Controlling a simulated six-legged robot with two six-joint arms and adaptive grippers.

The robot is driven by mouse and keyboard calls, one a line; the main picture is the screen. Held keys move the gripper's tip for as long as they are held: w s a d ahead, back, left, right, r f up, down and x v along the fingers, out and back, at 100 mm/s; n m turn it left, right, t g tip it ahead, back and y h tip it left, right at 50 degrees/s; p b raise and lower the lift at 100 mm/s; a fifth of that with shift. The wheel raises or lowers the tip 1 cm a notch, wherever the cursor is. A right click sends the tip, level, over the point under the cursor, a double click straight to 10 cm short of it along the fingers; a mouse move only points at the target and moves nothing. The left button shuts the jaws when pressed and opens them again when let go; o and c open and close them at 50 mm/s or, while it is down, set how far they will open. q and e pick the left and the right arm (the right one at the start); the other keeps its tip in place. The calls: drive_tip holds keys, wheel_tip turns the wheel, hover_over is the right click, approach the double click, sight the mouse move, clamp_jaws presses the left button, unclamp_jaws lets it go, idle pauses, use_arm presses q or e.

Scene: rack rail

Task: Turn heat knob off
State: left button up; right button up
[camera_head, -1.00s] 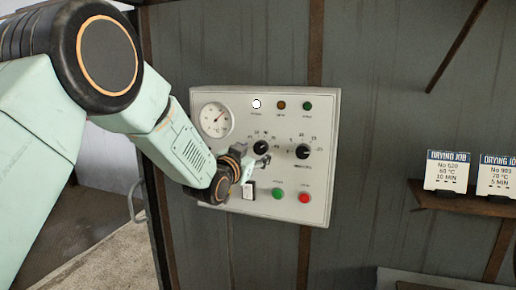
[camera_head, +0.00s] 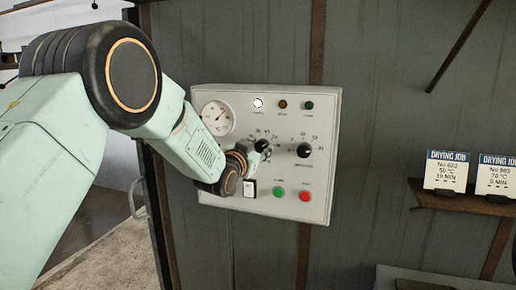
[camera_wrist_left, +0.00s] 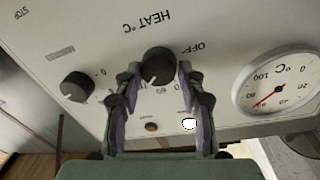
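The heat knob (camera_wrist_left: 158,66) is a round dark knob under the upside-down "HEAT °C" lettering in the left wrist view. Its pale mark points down the picture, toward the printed numbers and away from "OFF". It also shows, partly covered, in the head view (camera_head: 262,146) on the white control panel (camera_head: 215,94). My left gripper (camera_wrist_left: 159,72) has one fingertip on each side of the knob. Small gaps seem to show, so it looks open around the knob; contact is not clear. In the head view my left gripper (camera_head: 254,151) is at the panel. My right gripper is not in view.
A second dark knob (camera_head: 304,150) sits to the right. A dial gauge (camera_head: 216,117), a white switch (camera_head: 250,188), a green button (camera_head: 278,192) and a red button (camera_head: 305,195) are close by. Job cards (camera_head: 446,170) stand on a shelf at right.

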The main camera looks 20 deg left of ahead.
use_arm(q)
drive_tip(key=shift+w, duration=0.15)
drive_tip(key=shift+c, duration=0.7)
drive_tip(key=shift+d, duration=0.1)
drive_tip(key=c, duration=0.5)
